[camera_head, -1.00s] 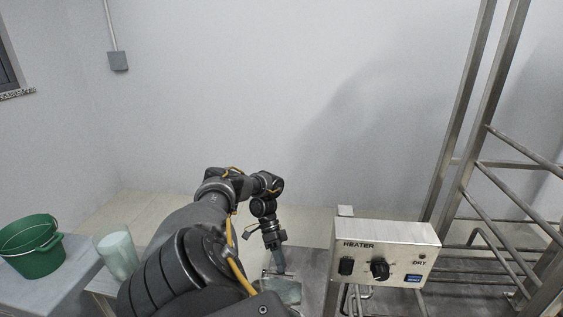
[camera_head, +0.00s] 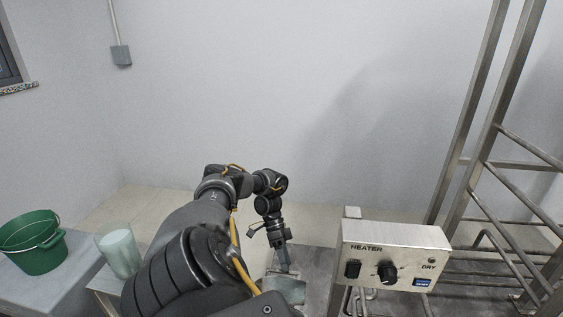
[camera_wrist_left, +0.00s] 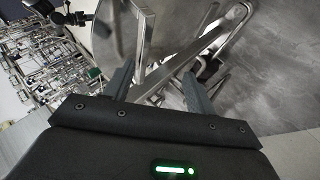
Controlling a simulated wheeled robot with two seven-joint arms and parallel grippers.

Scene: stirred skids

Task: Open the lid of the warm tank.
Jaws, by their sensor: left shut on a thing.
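The warm tank stands beside the heater box (camera_head: 395,255), mostly hidden behind my left arm. A pale grey-green panel, seemingly its lid (camera_head: 287,291), shows just below my left gripper (camera_head: 285,268). My left gripper points down at it. In the left wrist view, the two fingers of the left gripper (camera_wrist_left: 160,90) are a little apart, with a metal bar, seemingly the lid's handle (camera_wrist_left: 146,35), running between them. The gripper is shut on it. How far the lid is raised I cannot tell. My right gripper is not in view.
A green bucket (camera_head: 35,243) stands on a grey surface at the left, with a translucent cup (camera_head: 119,252) near it. A metal rack (camera_head: 480,150) rises at the right. A plain wall is behind.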

